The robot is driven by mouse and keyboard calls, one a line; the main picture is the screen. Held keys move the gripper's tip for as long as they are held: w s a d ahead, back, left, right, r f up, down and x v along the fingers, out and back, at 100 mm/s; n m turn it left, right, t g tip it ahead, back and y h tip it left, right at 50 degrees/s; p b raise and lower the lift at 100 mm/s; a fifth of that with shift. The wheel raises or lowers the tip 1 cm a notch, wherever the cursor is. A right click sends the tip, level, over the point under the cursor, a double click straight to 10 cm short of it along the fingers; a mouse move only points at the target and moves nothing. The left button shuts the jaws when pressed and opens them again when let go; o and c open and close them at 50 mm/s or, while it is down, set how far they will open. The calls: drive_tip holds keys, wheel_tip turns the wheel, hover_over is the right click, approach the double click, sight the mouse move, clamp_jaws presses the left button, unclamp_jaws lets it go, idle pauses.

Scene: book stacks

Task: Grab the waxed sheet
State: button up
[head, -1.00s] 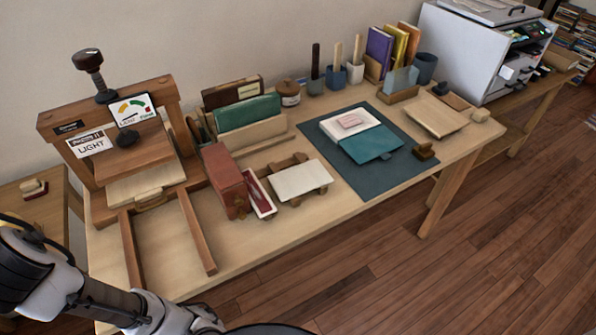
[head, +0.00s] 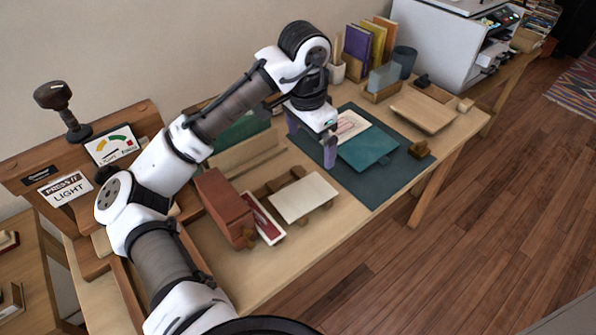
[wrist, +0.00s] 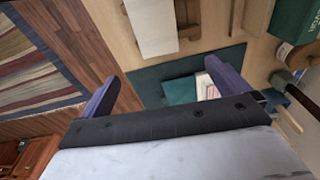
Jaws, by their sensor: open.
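No sheet is plainly marked as waxed. A pale, bluish translucent sheet (head: 384,77) stands upright in a small wooden holder (head: 381,94) at the back of the table, and looks most like it. My gripper (head: 311,138) is open and empty, fingers down, over the left edge of the dark mat (head: 375,186). It is left of and nearer than the translucent sheet, and apart from it. The wrist view shows both fingers spread (wrist: 165,85), with the teal book (wrist: 180,90) and white page (wrist: 207,88) beyond them. I cannot make out the translucent sheet there.
A teal book (head: 367,150) lies on the mat beside a pale book (head: 352,126). A cream board (head: 303,199) rests on wooden supports, next to a red-brown box (head: 224,205). Upright books (head: 365,45) and a blue-grey cup (head: 405,61) stand near the sheet. A wooden press fills the left.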

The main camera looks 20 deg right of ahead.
drive_tip(key=y, duration=0.1)
hover_over(303, 195)
drive_tip(key=shift+g, duration=0.3)
wheel_tip(303, 195, down, 9)
drive_tip(key=shift+d, duration=0.15)
drive_tip(key=shift+f+p, duration=0.95)
drive_tip(key=shift+f, duration=1.9)
drive_tip(key=c, duration=0.9)
